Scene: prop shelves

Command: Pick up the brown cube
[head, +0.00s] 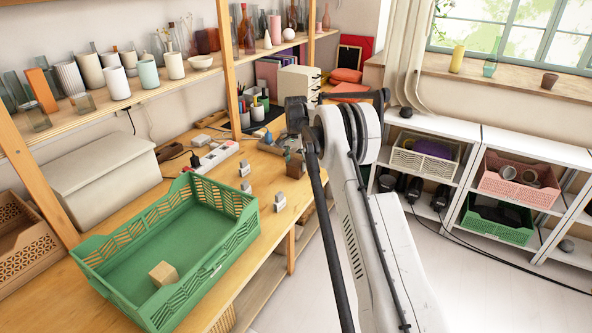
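A light brown, wooden-looking cube (163,273) sits inside the green crate (95,252), on its floor near the front corner. The crate stands on the wooden table at the lower left. My gripper (298,142) appears partly in view at the end of my arm, over the right end of the table and well apart from the cube. My arm hides part of it, and its fingers are too small and dark to read. A small dark brown object (295,164) shows just below it; I cannot tell whether they touch.
A large pale box (103,182) stands behind the crate. Small grey blocks (280,201) lie right of the crate. A power strip (217,156) lies farther back. A wooden shelf (150,93) with vases overhangs the table's back, with an upright post (229,70).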

